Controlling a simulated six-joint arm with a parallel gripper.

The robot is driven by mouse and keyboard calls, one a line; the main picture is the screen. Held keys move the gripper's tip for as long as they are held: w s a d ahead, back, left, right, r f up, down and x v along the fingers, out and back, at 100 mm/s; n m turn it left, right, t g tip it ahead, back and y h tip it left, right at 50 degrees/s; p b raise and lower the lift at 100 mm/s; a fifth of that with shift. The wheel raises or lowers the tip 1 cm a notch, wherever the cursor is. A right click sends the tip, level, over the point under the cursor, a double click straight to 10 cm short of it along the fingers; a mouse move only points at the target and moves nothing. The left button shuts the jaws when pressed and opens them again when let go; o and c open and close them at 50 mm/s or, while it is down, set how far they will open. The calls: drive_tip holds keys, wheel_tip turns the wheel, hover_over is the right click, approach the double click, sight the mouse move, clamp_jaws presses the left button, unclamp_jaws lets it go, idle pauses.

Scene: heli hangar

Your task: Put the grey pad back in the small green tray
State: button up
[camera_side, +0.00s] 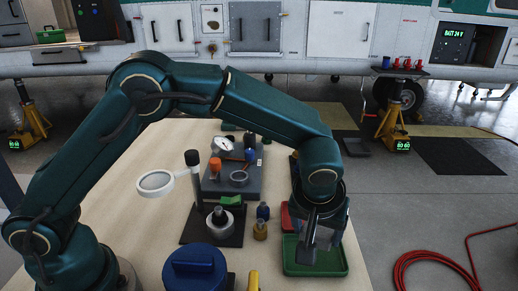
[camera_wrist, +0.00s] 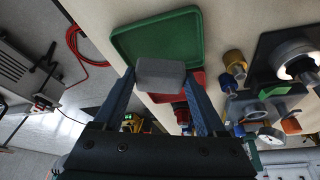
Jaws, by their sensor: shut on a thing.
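The grey pad (camera_wrist: 160,73) is a small block held between the two fingertips of my gripper (camera_wrist: 160,80) in the wrist view. In the side view my gripper (camera_side: 308,245) points down over the small green tray (camera_side: 334,268), with the pad (camera_side: 305,257) at its tip. The green tray also shows in the wrist view (camera_wrist: 155,30), its floor bare where I can see it. The pad overlaps the tray's near edge in that view. I cannot tell whether the pad touches the tray.
A red tray (camera_side: 287,219) sits right behind the green one. To the left are small brass and blue fittings (camera_side: 261,230), a magnifier stand (camera_side: 194,180), a grey gauge block (camera_side: 225,180) and a blue lidded pot (camera_side: 195,270). The table's right edge is close to the tray.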

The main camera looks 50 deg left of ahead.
drive_tip(key=shift+f, duration=1.75)
drive_tip(key=o, duration=1.2)
drive_tip(key=shift+f, duration=0.1)
drive_tip(key=shift+o, duration=0.2)
drive_tip(key=v, duration=1.1)
drive_tip(key=s+a+r+m+h, duration=0.1)
drive_tip(key=s+a+r, duration=0.2)
drive_tip(key=a, duration=0.2)
drive_tip(key=s+a+r+m, duration=0.1)
drive_tip(key=s+a+r, duration=0.2)
drive_tip(key=a, duration=0.2)
drive_tip(key=s+a+f+m+t, duration=0.1)
drive_tip(key=s+a+m, duration=0.1)
drive_tip(key=s+a, duration=0.3)
drive_tip(key=s, duration=0.4)
drive_tip(key=shift+f+m+h, duration=0.25)
drive_tip(key=shift+m+h, duration=0.05)
drive_tip(key=shift+h, duration=0.1)
